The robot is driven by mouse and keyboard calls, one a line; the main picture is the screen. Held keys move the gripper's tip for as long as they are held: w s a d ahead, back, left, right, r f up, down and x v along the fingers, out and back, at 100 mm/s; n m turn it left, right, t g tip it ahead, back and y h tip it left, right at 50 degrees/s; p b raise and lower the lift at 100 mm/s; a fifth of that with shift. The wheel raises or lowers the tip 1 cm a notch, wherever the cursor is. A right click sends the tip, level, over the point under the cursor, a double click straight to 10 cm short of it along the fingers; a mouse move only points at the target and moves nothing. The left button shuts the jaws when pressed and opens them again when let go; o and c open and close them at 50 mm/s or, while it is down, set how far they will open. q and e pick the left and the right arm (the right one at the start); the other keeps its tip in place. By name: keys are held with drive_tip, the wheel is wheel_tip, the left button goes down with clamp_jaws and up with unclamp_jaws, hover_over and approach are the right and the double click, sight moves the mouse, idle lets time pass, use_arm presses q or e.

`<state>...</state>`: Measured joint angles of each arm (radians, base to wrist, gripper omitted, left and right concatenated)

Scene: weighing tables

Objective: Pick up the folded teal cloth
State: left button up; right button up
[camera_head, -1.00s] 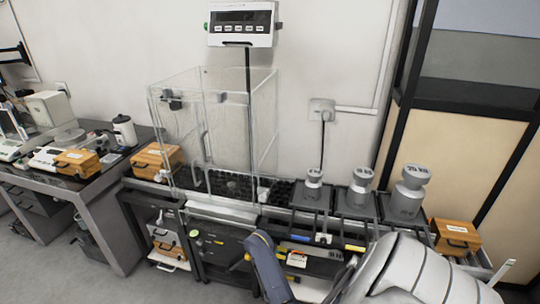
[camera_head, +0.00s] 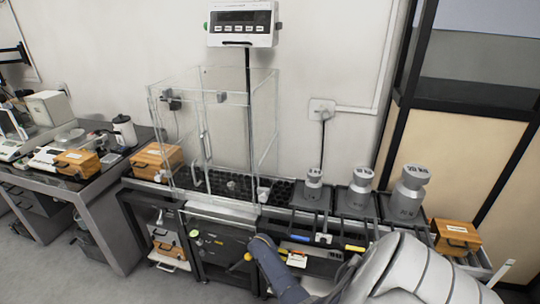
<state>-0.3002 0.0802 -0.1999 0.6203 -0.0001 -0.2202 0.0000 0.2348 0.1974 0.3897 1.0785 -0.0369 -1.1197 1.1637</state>
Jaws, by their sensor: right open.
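I cannot make out a folded teal cloth in the head view. My right arm comes in from the lower right, and its blue-grey end part with the right gripper (camera_head: 264,249) is over the front of the middle bench. The gripper is open, with its fingers hard to make out. No cloth shows in it. My left gripper is not in view.
A clear glass draft shield (camera_head: 235,130) stands on the middle bench (camera_head: 222,209), below a wall display (camera_head: 242,24). Several grey weights, one of them large (camera_head: 408,195), stand to its right. Wooden boxes sit at the right end (camera_head: 456,237) and left (camera_head: 157,160). Another bench (camera_head: 90,207) is at left.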

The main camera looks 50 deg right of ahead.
drive_tip(key=c, duration=1)
drive_tip(key=shift+r, duration=4.95)
